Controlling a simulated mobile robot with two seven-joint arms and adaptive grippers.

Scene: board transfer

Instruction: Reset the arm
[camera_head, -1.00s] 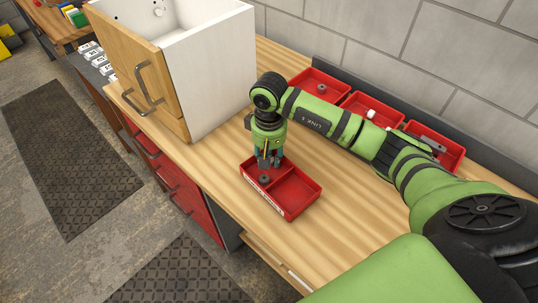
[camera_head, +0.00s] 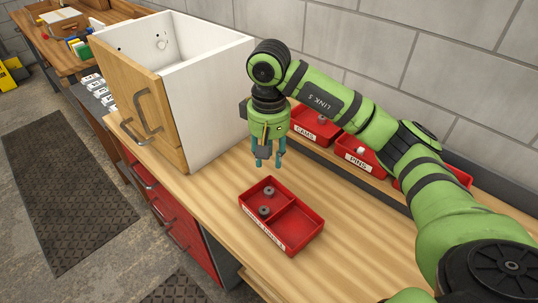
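My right gripper (camera_head: 267,161) hangs pointing down above the workbench, behind and above the red divided tray (camera_head: 302,207). Its teal fingers are apart with nothing visible between them, so it is open and empty. The right compartment is empty. My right arm reaches in from the right. My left gripper is not in view.
Red bins labelled CAMS (camera_head: 306,133) and PINS (camera_head: 360,163) stand along the back wall, with a third bin partly behind my arm. A white cabinet (camera_head: 214,95) with a wooden door stands at the left. The wooden benchtop (camera_head: 358,238) right of the tray is clear.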

